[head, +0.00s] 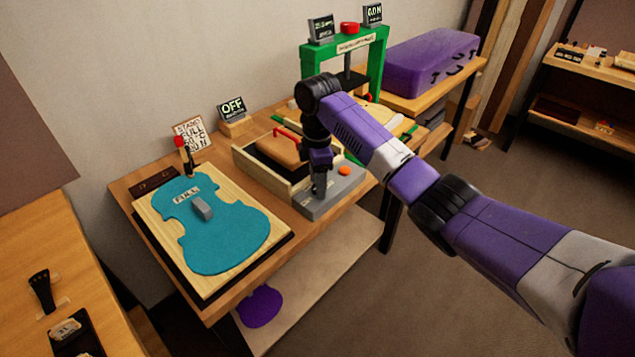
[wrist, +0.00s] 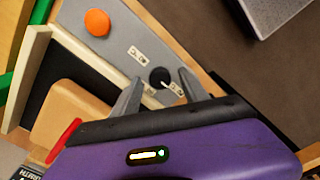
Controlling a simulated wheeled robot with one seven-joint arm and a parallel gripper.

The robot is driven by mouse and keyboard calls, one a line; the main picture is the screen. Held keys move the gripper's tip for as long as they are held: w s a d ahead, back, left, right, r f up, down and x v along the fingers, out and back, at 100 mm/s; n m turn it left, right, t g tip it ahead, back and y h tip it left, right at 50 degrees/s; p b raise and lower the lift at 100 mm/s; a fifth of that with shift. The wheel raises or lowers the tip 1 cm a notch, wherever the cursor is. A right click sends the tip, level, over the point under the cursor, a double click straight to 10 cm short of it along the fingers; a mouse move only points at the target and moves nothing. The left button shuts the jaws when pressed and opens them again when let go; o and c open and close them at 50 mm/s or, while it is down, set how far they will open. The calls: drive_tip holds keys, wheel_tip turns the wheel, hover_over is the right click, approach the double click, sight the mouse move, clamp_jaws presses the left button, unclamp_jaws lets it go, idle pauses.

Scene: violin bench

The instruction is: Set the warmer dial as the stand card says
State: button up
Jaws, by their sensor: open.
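The warmer dial (wrist: 160,78) is a round black knob with a white pointer mark on a grey panel (wrist: 118,38). Small printed labels beside it are too small to read. My gripper (wrist: 161,75) is open, with one finger on each side of the dial; I cannot tell whether they touch it. In the head view my gripper (head: 318,196) points down over the grey panel (head: 345,186) and hides the dial. The stand card (head: 189,132) leans at the back wall; "STAND", "FULL" and "ON" show, but its lower lines are partly unclear. A small display (head: 232,106) reads "OFF".
An orange button (wrist: 97,22) sits on the same panel. A wooden box with a tan block and red handle (head: 287,133) adjoins it. A teal violin-shaped plate (head: 225,235) lies left. A green press (head: 346,50) and purple case (head: 430,62) stand behind.

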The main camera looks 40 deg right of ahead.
drive_tip(key=shift+f, duration=0.25)
clamp_jaws()
drive_tip(key=shift+r+p, duration=0.1)
drive_tip(key=shift+p, duration=0.2)
